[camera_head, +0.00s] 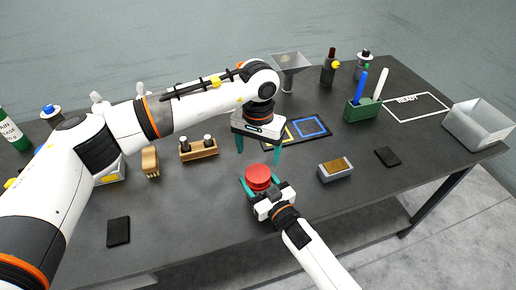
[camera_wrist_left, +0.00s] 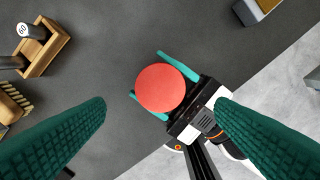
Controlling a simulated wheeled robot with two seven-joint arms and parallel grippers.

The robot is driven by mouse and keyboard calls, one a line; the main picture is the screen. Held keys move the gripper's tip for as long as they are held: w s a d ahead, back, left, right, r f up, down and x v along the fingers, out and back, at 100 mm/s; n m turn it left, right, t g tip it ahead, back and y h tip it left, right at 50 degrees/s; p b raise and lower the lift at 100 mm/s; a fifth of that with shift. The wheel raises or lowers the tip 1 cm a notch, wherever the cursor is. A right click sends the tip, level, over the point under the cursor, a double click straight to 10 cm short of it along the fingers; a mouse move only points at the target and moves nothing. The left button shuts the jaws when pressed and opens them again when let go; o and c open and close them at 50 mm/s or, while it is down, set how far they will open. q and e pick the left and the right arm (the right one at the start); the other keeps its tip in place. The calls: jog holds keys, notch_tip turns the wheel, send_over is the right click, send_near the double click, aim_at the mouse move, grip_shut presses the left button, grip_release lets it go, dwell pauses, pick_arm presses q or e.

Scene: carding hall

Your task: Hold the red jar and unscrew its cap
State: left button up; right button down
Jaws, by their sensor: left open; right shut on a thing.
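The red jar (camera_head: 258,178) stands near the front edge of the dark table. Its round red top also shows in the left wrist view (camera_wrist_left: 160,88). My right gripper (camera_head: 259,184) is shut on the jar, with one teal finger on each side of it. My left gripper (camera_head: 258,150) is open and empty above and just behind the jar, pointing down. Its two fingers (camera_wrist_left: 160,125) frame the lower part of the left wrist view, and the jar's top lies between and beyond them. The seam between cap and jar cannot be made out.
A grey box with a tan top (camera_head: 335,170) and a black pad (camera_head: 387,157) lie right. A green holder (camera_head: 361,110) and metal bin (camera_head: 479,124) stand farther right.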

aim_at(258, 173)
pick_arm(q)
jog(key=shift+f+m, duration=0.35)
jog(key=shift+m, duration=0.05)
notch_tip(258, 173, down, 7)
jog(key=shift+f, duration=0.15)
